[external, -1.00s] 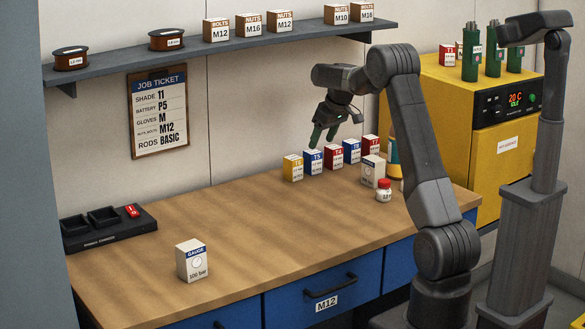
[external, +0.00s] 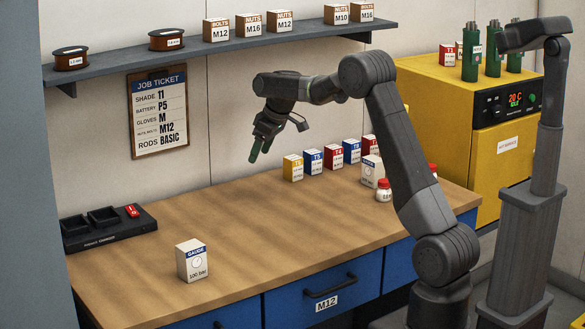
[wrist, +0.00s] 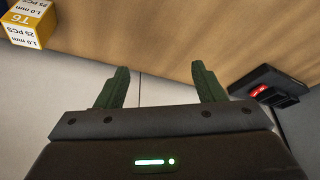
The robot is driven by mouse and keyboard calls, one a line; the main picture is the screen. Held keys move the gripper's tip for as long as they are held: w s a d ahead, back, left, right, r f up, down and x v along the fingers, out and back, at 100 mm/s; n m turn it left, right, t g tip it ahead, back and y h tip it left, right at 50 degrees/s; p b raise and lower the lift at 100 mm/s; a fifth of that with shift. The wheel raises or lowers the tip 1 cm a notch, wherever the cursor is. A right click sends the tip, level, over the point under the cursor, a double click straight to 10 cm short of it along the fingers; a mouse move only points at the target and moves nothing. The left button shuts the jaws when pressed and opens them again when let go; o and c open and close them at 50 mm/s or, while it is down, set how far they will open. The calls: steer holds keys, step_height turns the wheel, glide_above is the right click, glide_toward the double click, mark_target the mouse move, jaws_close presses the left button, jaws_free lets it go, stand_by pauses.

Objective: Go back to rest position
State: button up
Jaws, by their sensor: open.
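My gripper (external: 259,149) hangs in the air above the back of the wooden bench (external: 230,230), left of the row of small boxes. Its green fingers point down and slightly left. In the wrist view my gripper (wrist: 158,82) shows its two fingers wide apart with nothing between them. The wall and the bench top show behind the fingers.
A row of small boxes, with a yellow box (external: 293,168) at its left end, stands on the bench. A gauge box (external: 192,261) stands at the front left. A black charger tray (external: 108,228) lies at the far left. A shelf (external: 200,56) runs above. The bench middle is clear.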

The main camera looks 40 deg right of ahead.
steer(key=s+a+n+b, duration=0.1)
steer(key=s+a, duration=0.4)
steer(key=a, duration=0.9)
steer(key=s+a+n+g+y, duration=0.1)
steer(key=s+a+n, duration=0.3)
steer(key=a, duration=1)
steer(key=s+a+n+g+y+b, duration=0.1)
steer(key=s+a+n, duration=0.1)
steer(key=s+a, duration=0.5)
steer(key=a, duration=0.6)
steer(key=shift+a+n+b, duration=0.3)
steer(key=shift+a+n, duration=0.1)
steer(key=shift+f, duration=0.1)
